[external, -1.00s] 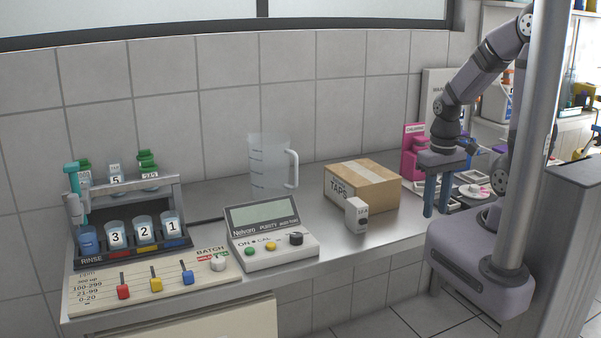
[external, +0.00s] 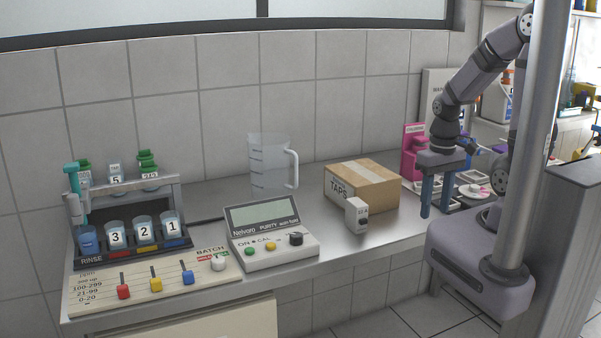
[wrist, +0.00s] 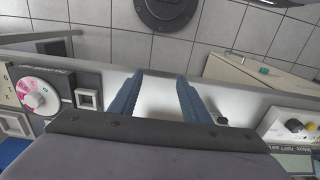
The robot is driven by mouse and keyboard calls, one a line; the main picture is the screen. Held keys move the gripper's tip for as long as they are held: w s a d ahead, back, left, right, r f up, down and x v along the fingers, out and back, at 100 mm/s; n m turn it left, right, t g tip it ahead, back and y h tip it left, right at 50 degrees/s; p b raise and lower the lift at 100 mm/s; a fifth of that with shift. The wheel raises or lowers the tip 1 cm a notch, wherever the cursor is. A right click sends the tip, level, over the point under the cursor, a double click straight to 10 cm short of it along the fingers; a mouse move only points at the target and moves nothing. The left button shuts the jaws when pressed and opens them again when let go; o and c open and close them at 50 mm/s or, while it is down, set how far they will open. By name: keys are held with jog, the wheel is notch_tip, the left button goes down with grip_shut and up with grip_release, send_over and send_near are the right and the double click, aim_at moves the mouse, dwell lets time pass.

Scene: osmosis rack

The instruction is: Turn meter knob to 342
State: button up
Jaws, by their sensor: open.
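The purity meter (external: 263,218) sits at the front middle of the bench with a blank grey-green screen. Its black knob (external: 296,239) is at the right of its panel, beside a yellow and a green button. The meter's edge also shows at the lower right of the wrist view (wrist: 290,129), with a dark knob and a yellow button. My gripper (external: 434,208) hangs at the bench's right end, well right of the meter, fingers pointing down. In the wrist view its two blue fingers (wrist: 163,90) are apart with nothing between them.
A cardboard box (external: 375,188), a small white device (external: 356,215) and a clear jug (external: 270,165) stand between or behind the meter and my gripper. A rack of numbered cups (external: 130,255) and a slider board (external: 150,285) are at the left. A pink dial (wrist: 35,92) shows in the wrist view.

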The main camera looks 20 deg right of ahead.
jog(key=n+p, duration=0.5)
jog(key=n, duration=0.6)
send_near(295, 234)
jog(key=shift+h, duration=0.3)
jog(key=s+d+f, duration=0.1)
jog(key=f, duration=0.1)
jog(key=s+d+f, duration=0.3)
jog(key=f, duration=0.1)
jog(key=shift+s+d+f, duration=0.25)
jog(key=shift+d+f, duration=0.05)
jog(key=shift+f, duration=0.1)
jog(key=w+a+r+n, duration=0.1)
jog(key=w+a+r, duration=0.1)
jog(key=w+a+r+n+y, duration=0.1)
jog(key=w+a+r, duration=0.1)
jog(key=shift+w+a, duration=0.15)
jog(key=shift+a, duration=0.15)
jog(key=shift+w+a+r+n, duration=0.2)
jog(key=shift+a+r+n, duration=0.1)
jog(key=shift+r, duration=0.15)
jog(key=shift+w+a+r+n, duration=0.2)
jog(key=shift+r+n, duration=0.1)
jog(key=shift+r, duration=0.1)
jog(key=shift+s+d+n, duration=0.25)
jog(key=shift+d+n, duration=0.05)
jog(key=shift+n, duration=0.2)
jog(key=shift+s+d+n, duration=0.2)
jog(key=shift+d+n, duration=0.05)
jog(key=shift+n, duration=0.45)
